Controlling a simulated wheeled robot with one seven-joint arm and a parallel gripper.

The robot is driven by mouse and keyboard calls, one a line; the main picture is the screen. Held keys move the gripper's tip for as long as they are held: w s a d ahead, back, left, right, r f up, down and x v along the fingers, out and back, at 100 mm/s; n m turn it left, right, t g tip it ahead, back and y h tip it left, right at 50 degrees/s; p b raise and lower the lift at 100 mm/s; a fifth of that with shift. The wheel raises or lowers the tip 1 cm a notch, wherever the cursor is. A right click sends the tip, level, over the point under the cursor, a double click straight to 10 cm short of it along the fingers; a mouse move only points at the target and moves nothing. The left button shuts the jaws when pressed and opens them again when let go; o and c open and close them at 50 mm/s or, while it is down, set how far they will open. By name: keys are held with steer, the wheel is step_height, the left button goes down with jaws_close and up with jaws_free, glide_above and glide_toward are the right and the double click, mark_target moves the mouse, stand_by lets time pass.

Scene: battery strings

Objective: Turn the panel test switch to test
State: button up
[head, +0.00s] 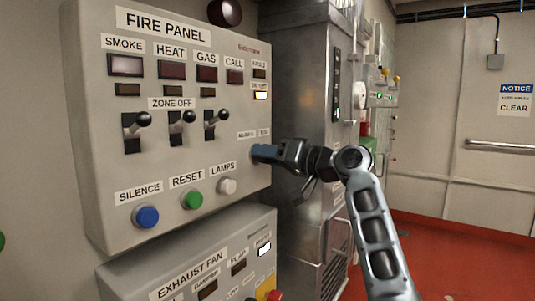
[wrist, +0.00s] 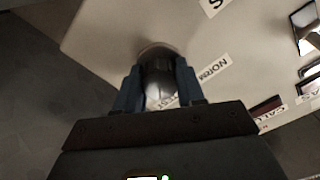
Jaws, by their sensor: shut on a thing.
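The fire panel (head: 165,188) is a grey box on the left in the head view. My gripper (head: 262,152) reaches its right edge from the right, just below a small two-word label. In the wrist view my gripper (wrist: 160,92) has its blue fingers on both sides of a rounded dark metallic knob (wrist: 158,68), shut on it. A label reading roughly "NORM" (wrist: 213,68) is beside the knob, and a partly covered label lies between the fingers. The knob is hidden by the gripper in the head view. I cannot tell which way it points.
Three zone levers (head: 182,118) and blue, green and white buttons (head: 192,199) are on the panel left of my gripper. An exhaust fan box (head: 205,262) is below. A metal cabinet (head: 305,100) stands behind my gripper. Red floor (head: 460,255) is open at right.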

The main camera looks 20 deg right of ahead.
steer(key=shift+f, duration=0.1)
steer(key=o, duration=1)
steer(key=shift+b+v, duration=0.8)
steer(key=shift+v, duration=3.1)
